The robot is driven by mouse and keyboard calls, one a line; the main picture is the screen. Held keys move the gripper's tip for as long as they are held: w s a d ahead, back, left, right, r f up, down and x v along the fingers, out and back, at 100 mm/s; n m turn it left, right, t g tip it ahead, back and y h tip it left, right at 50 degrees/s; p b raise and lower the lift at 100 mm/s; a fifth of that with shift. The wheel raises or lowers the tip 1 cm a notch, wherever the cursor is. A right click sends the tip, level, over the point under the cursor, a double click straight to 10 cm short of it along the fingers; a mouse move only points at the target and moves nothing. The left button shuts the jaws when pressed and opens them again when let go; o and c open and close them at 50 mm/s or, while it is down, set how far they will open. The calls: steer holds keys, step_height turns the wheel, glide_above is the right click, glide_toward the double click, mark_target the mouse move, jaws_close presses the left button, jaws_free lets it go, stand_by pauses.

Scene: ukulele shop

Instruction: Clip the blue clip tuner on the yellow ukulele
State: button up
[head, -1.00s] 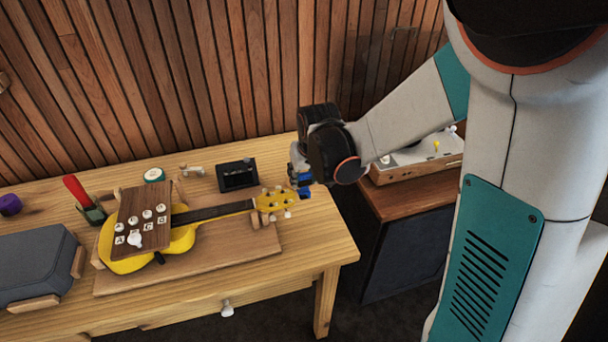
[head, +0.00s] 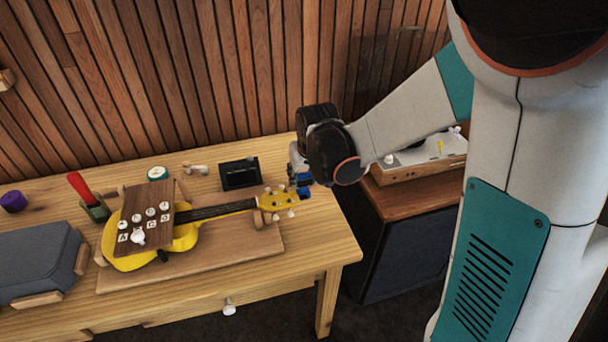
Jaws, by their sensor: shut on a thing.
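The yellow ukulele (head: 188,240) lies on its back on a wooden board, with its neck pointing right. Its yellow headstock (head: 277,201) with pale pegs is at the right end. My gripper (head: 301,183) is at the right end of the headstock, shut on the blue clip tuner (head: 304,191). The tuner is small and blue and is partly hidden by my gripper. It is very close to the headstock's tip; I cannot tell whether they touch.
A brown panel with lettered white knobs (head: 146,215) covers part of the ukulele's body. A black box (head: 239,173) stands behind the neck. A grey case (head: 38,262) is at the left. A dark cabinet (head: 408,240) with a device on top stands right of the workbench (head: 320,243).

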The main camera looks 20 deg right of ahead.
steer(key=shift+a, duration=1.15)
stand_by(1.0)
steer(key=o, duration=1)
steer(key=shift+r, duration=0.1)
steer(key=v, duration=1.1)
steer(key=shift+s+d+r+t, duration=0.5)
steer(key=shift+s+d, duration=0.25)
steer(key=shift+s, duration=2.35)
steer(key=shift+s+d+r+t, duration=0.35)
steer(key=shift+s+d+r, duration=0.3)
steer(key=shift+s, duration=2.5)
steer(key=shift+s+d+r+t, duration=0.45)
steer(key=shift+s+d, duration=0.35)
steer(key=shift+s, duration=2.3)
